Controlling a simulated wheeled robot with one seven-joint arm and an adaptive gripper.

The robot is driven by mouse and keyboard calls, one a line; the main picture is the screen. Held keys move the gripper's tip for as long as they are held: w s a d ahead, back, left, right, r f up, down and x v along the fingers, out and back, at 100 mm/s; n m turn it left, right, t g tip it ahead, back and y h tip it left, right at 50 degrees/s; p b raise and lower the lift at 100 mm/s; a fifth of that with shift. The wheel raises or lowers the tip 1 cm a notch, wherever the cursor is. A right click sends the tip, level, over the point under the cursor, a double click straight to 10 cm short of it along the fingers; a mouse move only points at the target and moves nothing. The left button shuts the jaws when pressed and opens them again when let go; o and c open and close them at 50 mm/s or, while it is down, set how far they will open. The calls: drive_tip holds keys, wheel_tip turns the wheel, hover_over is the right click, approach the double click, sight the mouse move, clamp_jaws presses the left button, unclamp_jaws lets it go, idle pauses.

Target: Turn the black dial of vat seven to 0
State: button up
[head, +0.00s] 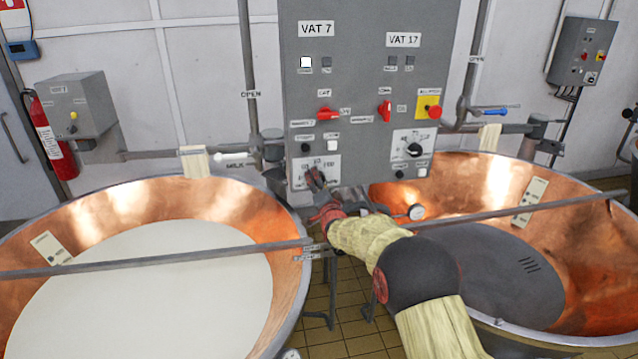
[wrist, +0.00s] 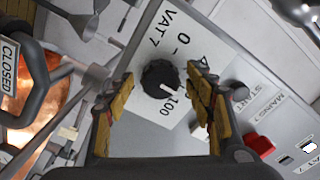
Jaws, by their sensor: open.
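The black dial of vat seven (wrist: 158,78) sits on a white plate marked VAT 7, with a 0 and a 100 printed beside it. Its white pointer mark is at the dial's lower right in the wrist view, near the 100. My gripper (wrist: 161,92) is open, with one yellow-padded finger on each side of the dial. Gaps show between the fingers and the dial, and I cannot tell how far off the plate they are. In the head view my gripper (head: 316,181) is at the lower left of the grey panel and mostly hides this dial.
The grey control panel (head: 355,80) also carries red switches and the VAT 17 dial (head: 414,150). A copper vat of white liquid (head: 150,280) is at left, another copper vat (head: 400,195) at right. Metal bars (head: 150,259) cross them. Pipes run beside the panel.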

drive_tip(key=shift+c, duration=0.8)
drive_tip(key=c, duration=1)
drive_tip(key=shift+f+n+b, duration=0.1)
drive_tip(key=shift+n+b, duration=0.2)
drive_tip(key=shift+b, duration=0.35)
drive_tip(key=n+b, duration=1.6)
drive_tip(key=n, duration=0.1)
drive_tip(key=shift+n, duration=0.3)
